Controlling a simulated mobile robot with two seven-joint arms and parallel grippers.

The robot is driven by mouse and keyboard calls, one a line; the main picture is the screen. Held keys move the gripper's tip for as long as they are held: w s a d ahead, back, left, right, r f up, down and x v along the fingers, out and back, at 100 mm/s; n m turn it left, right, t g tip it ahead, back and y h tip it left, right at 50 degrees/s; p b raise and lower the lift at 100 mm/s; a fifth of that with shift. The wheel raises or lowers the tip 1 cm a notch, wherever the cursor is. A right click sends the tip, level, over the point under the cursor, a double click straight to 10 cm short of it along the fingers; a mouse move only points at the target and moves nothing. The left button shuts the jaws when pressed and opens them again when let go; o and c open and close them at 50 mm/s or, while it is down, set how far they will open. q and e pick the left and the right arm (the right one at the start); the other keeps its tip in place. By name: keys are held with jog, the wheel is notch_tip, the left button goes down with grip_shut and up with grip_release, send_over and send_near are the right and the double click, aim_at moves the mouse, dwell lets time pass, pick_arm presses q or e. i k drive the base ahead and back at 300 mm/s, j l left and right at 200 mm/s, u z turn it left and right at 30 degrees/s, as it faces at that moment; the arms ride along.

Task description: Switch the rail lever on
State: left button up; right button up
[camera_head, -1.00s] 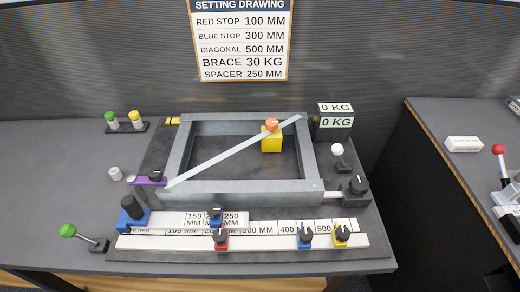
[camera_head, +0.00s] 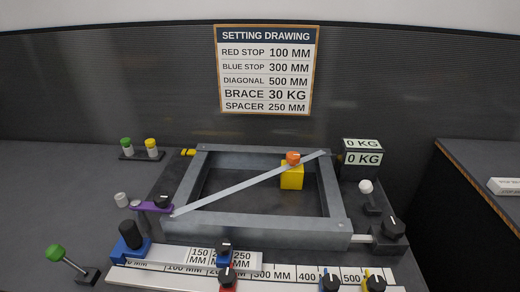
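A lever with a green ball knob (camera_head: 55,252) stands at the front left of the bench, beside the left end of the ruled rail (camera_head: 275,272). Its rod leans up to the left from a dark base (camera_head: 88,276). A second lever with a white ball knob (camera_head: 366,186) stands right of the grey frame (camera_head: 262,226). No label shows which one is the rail lever. Red (camera_head: 228,285), blue (camera_head: 331,283) and yellow (camera_head: 376,284) stops with black knobs sit along the rail, partly cut off by the lower picture edge. Neither of my grippers is in view.
A diagonal bar (camera_head: 245,186) crosses the frame beside a yellow block (camera_head: 291,178). A display (camera_head: 362,158) reads 0 KG twice. The bench is clear at left. A gap separates the right table (camera_head: 480,180).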

aim_at(56, 252)
jog(key=u, duration=1.8)
jog(key=j+z, duration=0.1)
jog(key=j, duration=1.6)
jog(key=i+l, duration=0.1)
jog(key=l, duration=0.25)
jog(key=i+l, duration=0.1)
jog(key=l, duration=0.3)
